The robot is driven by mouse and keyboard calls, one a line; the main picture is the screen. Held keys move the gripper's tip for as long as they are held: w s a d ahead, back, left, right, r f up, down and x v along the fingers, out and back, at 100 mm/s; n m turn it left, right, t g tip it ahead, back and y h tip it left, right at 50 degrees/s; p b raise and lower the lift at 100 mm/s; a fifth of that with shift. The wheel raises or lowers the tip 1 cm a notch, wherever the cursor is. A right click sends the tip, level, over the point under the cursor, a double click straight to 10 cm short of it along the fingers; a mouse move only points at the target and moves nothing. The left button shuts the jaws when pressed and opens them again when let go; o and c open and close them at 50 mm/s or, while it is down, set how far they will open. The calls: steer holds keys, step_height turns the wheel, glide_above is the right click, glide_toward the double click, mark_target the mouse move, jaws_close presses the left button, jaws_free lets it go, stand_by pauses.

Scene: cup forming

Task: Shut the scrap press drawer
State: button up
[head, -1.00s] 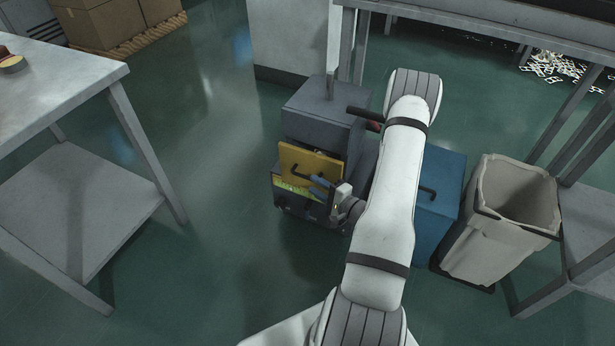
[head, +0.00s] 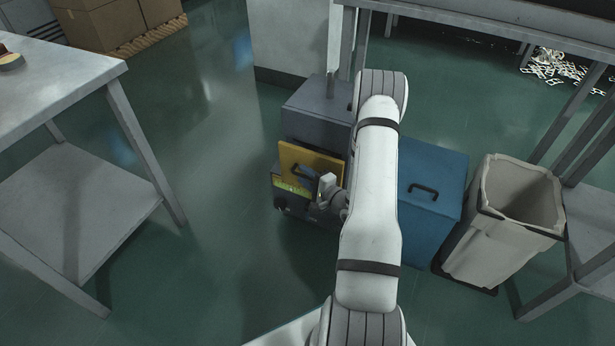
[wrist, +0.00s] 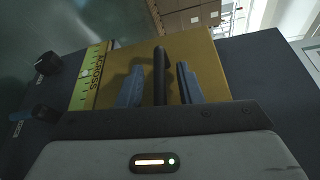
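The scrap press (head: 316,112) is a dark grey box on the floor, near the middle of the head view. Its drawer has a yellow front (head: 300,155) with a black bar handle. The front appears to sit slightly proud of the body; I cannot tell how far. My gripper (head: 311,176) is at the drawer front, partly covering it. In the wrist view the black handle (wrist: 160,72) stands between the two blue-grey fingers of my gripper (wrist: 158,86), with a gap on each side. The yellow front (wrist: 206,72) lies behind them.
A blue bin (head: 436,180) with a black handle stands right of the press, then a grey waste bin (head: 490,235). A metal table (head: 60,75) is at the left. Open green floor (head: 215,170) lies between table and press. Boxes (head: 105,22) stand at the back left.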

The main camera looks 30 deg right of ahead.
steer(key=shift+c, duration=0.5)
jaws_close()
